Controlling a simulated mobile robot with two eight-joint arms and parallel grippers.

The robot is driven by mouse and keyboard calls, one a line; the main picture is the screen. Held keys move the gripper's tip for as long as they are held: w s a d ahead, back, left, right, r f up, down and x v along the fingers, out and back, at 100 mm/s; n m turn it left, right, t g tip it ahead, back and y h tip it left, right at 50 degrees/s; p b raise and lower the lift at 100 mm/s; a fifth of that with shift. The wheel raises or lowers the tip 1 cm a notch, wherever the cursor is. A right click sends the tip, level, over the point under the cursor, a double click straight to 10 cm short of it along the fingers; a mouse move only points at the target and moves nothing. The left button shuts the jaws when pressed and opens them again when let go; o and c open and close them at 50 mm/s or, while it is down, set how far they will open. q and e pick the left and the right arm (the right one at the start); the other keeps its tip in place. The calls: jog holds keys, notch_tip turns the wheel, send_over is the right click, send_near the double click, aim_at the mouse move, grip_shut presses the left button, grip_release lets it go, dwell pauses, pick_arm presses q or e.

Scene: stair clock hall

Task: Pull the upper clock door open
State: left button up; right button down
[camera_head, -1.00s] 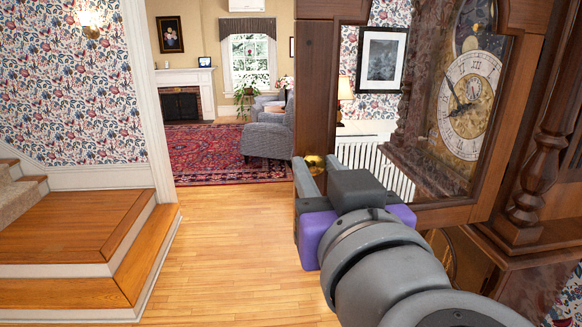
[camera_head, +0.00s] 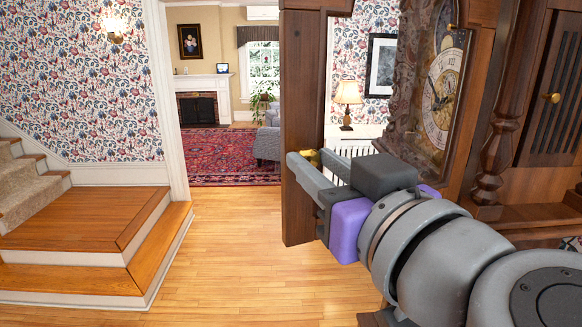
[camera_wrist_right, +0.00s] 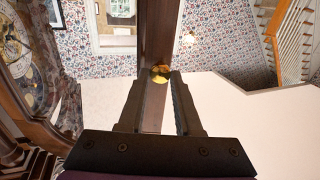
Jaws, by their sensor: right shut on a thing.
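The upper clock door (camera_head: 303,100) is a dark wooden frame. It stands swung out from the tall clock, its free edge towards the room on the left. The brass knob (camera_wrist_right: 160,73) sits on that free edge; in the head view it is mostly hidden behind a finger. My right gripper (camera_head: 307,160) is shut on the knob; in the wrist view its two fingertips (camera_wrist_right: 158,80) lie either side of it. The clock face (camera_head: 441,92) shows obliquely at the right, within the clock case. My left gripper is not in view.
Wooden steps (camera_head: 90,235) stand at the left. A carved clock column (camera_head: 498,150) and a slatted side panel with a small brass knob (camera_head: 553,97) are at the right. The wooden floor (camera_head: 235,270) is clear in the middle. A lamp (camera_head: 347,93) stands farther back.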

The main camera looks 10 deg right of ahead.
jog(key=shift+s+r, duration=0.1)
dwell(0.4)
jog(key=c, duration=0.6)
grip_release()
